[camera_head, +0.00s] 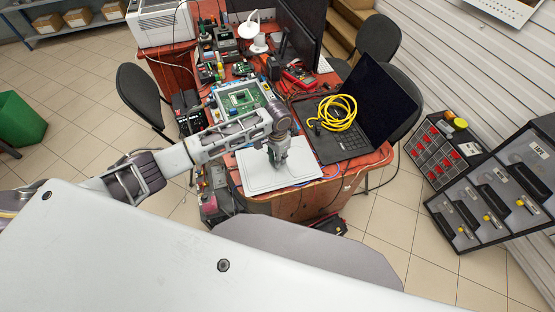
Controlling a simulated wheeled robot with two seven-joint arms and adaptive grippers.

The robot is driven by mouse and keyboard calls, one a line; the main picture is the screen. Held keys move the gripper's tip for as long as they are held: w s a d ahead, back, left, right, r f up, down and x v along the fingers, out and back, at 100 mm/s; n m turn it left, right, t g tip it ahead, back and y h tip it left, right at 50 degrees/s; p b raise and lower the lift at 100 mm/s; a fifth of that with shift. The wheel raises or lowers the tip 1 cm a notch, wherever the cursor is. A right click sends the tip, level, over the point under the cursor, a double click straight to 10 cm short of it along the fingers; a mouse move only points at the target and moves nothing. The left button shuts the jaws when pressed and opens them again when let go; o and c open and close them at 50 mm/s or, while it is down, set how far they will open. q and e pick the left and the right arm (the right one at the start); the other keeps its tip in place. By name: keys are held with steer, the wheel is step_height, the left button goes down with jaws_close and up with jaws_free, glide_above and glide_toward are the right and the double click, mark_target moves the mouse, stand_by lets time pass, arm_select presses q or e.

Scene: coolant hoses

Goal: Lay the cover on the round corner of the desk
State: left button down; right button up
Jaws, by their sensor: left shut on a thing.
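The cover (302,172) is a flat, pale grey-white panel with rounded corners and a raised border. It is roughly level at the near rounded end of the red-brown desk (374,161), with its front edge close to the desk's edge. I cannot tell whether it rests on the desk or hangs just above it. My left gripper (277,161) reaches in from the left, points down over the middle of the cover and is shut on it. The fingertips hide the exact grip point. My right gripper is not in view.
A laptop (370,112) with a coiled yellow hose (337,112) stands right of the cover. A green circuit board (240,98) lies behind it, with a white lamp (258,40) farther back. Dark chairs (142,96) flank the desk. Grey cases (510,190) stand at right.

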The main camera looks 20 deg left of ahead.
arm_select(q)
steer(key=shift+f, duration=0.7)
steer(key=shift+f, duration=0.1)
steer(key=c, duration=1.3)
jaws_free()
step_height(320, 180, up, 12)
steer(key=shift+r, duration=0.1)
